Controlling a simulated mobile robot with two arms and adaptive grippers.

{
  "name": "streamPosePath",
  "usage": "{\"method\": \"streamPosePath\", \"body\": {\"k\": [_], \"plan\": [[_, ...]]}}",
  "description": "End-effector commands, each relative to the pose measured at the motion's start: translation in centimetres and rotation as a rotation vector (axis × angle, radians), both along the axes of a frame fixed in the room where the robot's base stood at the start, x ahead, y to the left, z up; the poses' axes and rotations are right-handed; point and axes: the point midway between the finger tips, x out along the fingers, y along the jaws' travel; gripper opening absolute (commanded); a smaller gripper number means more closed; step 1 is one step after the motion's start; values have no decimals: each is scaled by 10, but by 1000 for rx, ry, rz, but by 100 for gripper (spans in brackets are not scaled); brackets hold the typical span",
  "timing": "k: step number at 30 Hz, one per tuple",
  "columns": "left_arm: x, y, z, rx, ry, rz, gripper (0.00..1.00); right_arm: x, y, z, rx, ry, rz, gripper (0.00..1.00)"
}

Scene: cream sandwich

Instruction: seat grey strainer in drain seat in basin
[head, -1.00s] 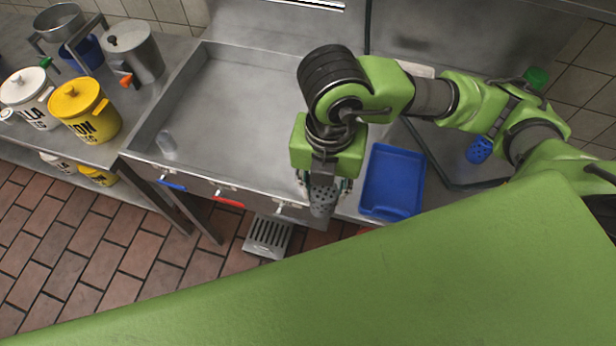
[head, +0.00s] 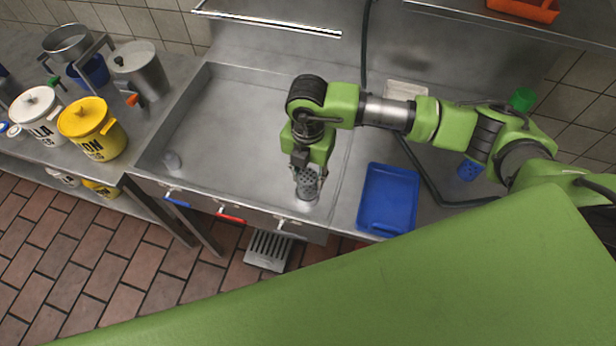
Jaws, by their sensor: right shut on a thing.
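The grey strainer (head: 307,185), a perforated cup, is in my right gripper (head: 307,170), which is shut on it and points down. They are over the front right part of the steel basin (head: 240,110). A round grey shape shows just under the strainer and may be the drain seat, mostly hidden by it. I cannot tell whether the strainer touches it. My left gripper is not in view.
Yellow (head: 92,130) and white (head: 38,115) tubs stand at left.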

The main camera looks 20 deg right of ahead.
Motion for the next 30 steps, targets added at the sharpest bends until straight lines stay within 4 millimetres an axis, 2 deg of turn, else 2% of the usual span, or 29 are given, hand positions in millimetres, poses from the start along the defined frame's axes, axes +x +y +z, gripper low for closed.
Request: {"method": "streamPosePath", "body": {"k": [4, 7, 12, 22, 23, 24, 30], "plan": [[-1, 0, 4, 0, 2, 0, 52, 8, -2, -9, -3, 1, -2, 11], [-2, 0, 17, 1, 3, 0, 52, 5, -1, -22, -2, 4, 0, 11], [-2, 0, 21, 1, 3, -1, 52, 7, -1, -38, 0, 0, 0, 11], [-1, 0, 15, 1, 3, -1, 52, 7, -1, -44, 0, 0, 0, 11], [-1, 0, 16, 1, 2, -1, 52, 7, -1, -43, 0, 0, 0, 38], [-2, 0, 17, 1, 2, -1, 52, 7, -1, -42, 0, 0, 0, 48], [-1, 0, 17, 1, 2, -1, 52, 7, -1, -42, 0, 0, 0, 50]]}}
